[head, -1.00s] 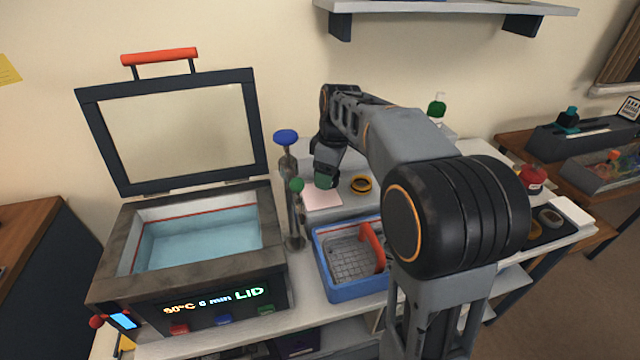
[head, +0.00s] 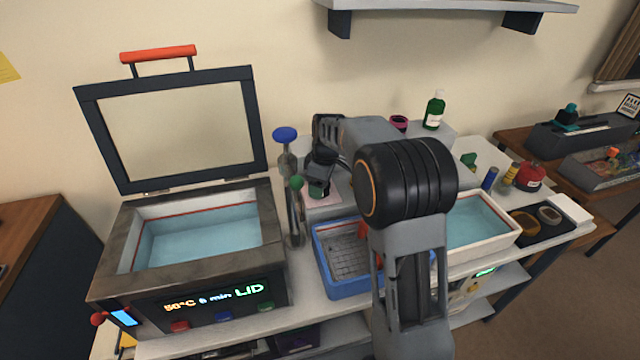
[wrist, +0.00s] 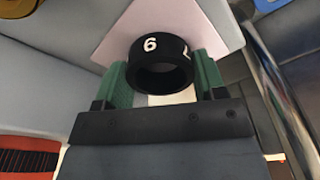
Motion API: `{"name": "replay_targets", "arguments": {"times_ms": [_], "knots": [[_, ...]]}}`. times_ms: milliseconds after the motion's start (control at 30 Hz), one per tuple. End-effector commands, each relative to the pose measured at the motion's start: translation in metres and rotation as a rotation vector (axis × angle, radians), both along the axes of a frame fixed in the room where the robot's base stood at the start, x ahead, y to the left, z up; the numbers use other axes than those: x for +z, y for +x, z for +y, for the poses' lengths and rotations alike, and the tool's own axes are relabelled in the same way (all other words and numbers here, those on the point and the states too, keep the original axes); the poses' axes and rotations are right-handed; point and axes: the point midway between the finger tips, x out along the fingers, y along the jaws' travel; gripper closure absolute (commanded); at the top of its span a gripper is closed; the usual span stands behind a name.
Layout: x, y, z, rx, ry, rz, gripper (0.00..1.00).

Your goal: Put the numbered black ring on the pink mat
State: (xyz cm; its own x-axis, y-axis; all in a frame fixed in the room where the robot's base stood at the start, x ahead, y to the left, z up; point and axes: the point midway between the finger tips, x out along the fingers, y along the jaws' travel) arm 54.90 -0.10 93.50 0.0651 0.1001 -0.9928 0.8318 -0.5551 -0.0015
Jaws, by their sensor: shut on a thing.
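The numbered black ring (wrist: 160,65) shows in the wrist view with a white 6 on its side. My gripper (wrist: 165,78) is shut on it, with a green finger on either side. The pink mat (wrist: 198,18) lies behind the ring in that view, and the ring overlaps part of it. In the head view, my gripper (head: 318,188) is over the pink mat (head: 322,203), which is partly covered by it. I cannot tell whether the ring touches the mat, and the ring is not clear in the head view.
A heated bath (head: 200,240) with its lid raised stands left. A blue tray (head: 325,262) is in front. A white basin (head: 505,238) of water lies right, behind my arm.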

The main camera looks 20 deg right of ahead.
Motion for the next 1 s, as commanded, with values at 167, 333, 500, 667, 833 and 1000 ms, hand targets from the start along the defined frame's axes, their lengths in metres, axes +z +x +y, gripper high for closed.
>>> {"name": "replay_targets", "arguments": {"times_ms": [167,333,500,667,833,1000], "knots": [[0.001,0.000,0.000,0.000,0.000,-0.001,0.59],[-0.003,0.000,0.000,0.000,0.000,-0.001,0.59],[-0.003,0.000,0.000,0.000,0.000,-0.001,0.22],[-0.003,0.000,0.000,0.000,0.000,-0.001,0.10],[-0.002,0.000,0.000,-0.001,0.000,-0.001,0.10],[0.008,0.000,-0.001,-0.001,0.000,-0.004,0.10]]}}
